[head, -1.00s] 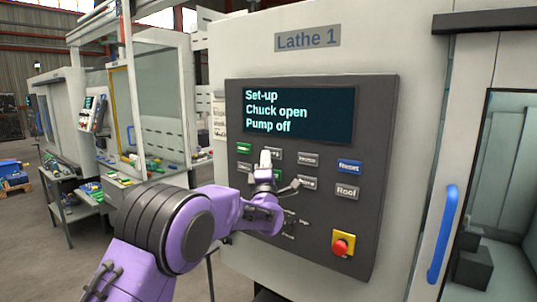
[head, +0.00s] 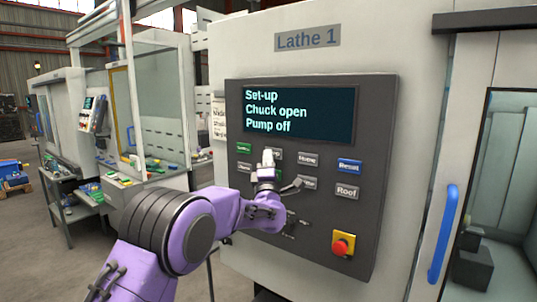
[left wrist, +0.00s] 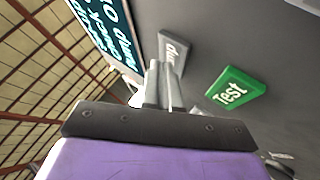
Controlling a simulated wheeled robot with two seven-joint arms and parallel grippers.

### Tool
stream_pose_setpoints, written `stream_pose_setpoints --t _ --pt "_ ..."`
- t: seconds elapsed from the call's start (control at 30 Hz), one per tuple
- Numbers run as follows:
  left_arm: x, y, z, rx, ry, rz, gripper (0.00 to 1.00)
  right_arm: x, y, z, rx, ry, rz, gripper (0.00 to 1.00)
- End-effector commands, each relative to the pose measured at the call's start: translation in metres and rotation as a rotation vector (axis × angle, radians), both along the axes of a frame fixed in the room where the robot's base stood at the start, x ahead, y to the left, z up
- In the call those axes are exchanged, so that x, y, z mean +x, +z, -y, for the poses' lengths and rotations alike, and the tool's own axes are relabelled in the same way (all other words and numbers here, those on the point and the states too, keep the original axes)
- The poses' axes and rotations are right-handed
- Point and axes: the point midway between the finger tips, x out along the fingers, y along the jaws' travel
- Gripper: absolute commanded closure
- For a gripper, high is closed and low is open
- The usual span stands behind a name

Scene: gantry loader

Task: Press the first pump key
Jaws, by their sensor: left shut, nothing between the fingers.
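The Lathe 1 panel (head: 378,110) has a dark display (head: 299,114) reading "Set-up, Chuck open, Pump off". A grey key (head: 277,156) in the upper key row is partly hidden behind my left gripper (head: 267,156). In the left wrist view this grey key (left wrist: 173,49) carries upside-down lettering that looks like part of "Pump". My left gripper is shut and empty, its fingertips (left wrist: 160,82) in front of the panel beside this key. I cannot tell whether they touch it. My right gripper is in neither view.
A green Test key (left wrist: 232,92) lies close to the fingers. Around them are grey Home (head: 308,160), blue Reset (head: 349,166) and grey Roof (head: 346,192) keys. A red stop button (head: 341,247) sits lower right. A blue door handle (head: 443,234) stands at the right.

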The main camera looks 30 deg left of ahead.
Motion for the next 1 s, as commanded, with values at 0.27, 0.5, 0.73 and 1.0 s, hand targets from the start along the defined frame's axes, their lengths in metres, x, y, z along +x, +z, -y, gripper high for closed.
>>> stream_pose_setpoints --t 0.27,0.5,0.73,1.0 --pt "0.003 0.001 0.000 0.000 0.000 0.001 1.00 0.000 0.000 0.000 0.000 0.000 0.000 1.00" --pt "0.002 0.000 0.000 0.000 0.000 0.001 1.00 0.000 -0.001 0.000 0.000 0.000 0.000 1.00" --pt "-0.008 -0.002 0.000 0.001 0.001 0.000 1.00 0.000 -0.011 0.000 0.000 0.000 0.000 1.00" --pt "-0.013 0.000 -0.001 0.001 0.001 0.000 1.00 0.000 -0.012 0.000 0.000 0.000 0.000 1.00"
